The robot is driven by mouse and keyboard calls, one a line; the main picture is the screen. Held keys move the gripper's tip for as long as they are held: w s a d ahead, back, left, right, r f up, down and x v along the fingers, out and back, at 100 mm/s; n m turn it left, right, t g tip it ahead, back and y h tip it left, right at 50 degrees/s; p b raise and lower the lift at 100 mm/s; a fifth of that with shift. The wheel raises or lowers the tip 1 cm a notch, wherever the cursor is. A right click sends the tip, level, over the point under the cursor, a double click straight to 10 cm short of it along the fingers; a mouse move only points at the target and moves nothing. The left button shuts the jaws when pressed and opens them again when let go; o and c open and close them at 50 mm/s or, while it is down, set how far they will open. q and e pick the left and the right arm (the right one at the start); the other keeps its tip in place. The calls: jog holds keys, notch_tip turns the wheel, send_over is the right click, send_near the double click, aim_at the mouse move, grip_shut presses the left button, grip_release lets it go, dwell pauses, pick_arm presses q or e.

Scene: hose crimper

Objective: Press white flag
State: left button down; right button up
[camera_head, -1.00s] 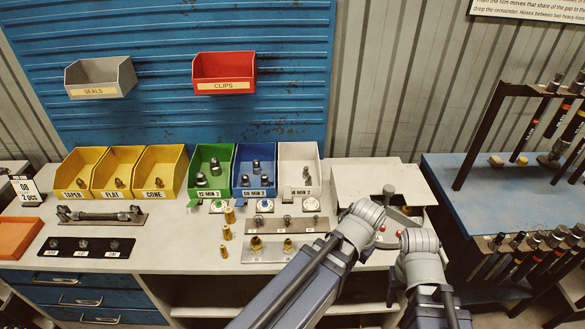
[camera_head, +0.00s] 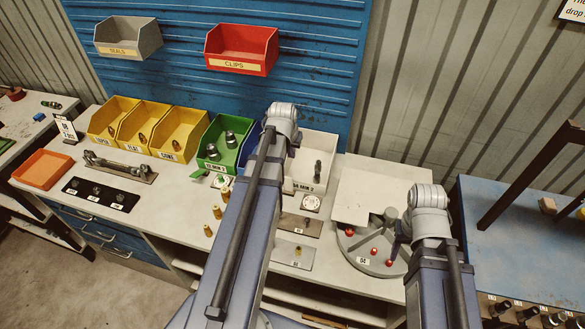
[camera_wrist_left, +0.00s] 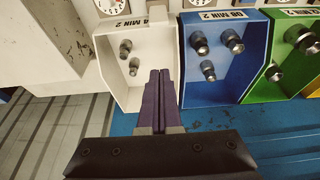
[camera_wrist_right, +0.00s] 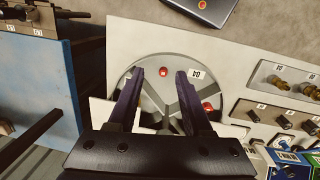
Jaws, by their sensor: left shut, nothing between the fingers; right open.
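The white bin (camera_head: 318,160) stands at the right end of the bin row, with a round dial (camera_head: 311,202) in front of it. A small pale tab (camera_head: 289,187) shows at its front left corner beside my left arm; I cannot tell for sure that it is the white flag. My right gripper (camera_wrist_right: 160,73) is open and empty above the round grey turntable (camera_wrist_right: 165,98).
The green bin (camera_head: 215,150) has a green flag (camera_head: 197,175) in front. My left arm hides most of the blue bin. Brass fittings (camera_head: 217,212) stand in front of the bins. A blue bench (camera_head: 500,230) stands at the right.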

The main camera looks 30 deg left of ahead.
aim_at(289, 184)
pick_arm(q)
jog(key=shift+s, duration=0.1)
pick_arm(e)
jog(key=shift+s+a, duration=0.1)
jog(key=shift+s, duration=0.05)
pick_arm(q)
jog(key=shift+f, duration=0.1)
pick_arm(e)
jog(key=shift+f, duration=0.1)
pick_arm(q)
jog(key=b+x, duration=1)
jog(key=shift+f, duration=0.15)
pick_arm(e)
notch_tip(289, 184, down, 10)
jog(key=shift+r, duration=0.1)
pick_arm(q)
jog(key=s, duration=0.2)
jog(key=s+d, duration=0.1)
jog(key=s, duration=0.1)
jog(key=shift+r, duration=0.35)
pick_arm(e)
jog(key=shift+r, duration=0.35)
pick_arm(q)
jog(key=shift+w, duration=0.15)
jog(key=shift+w+f, duration=0.1)
pick_arm(e)
jog(key=shift+f, duration=0.1)
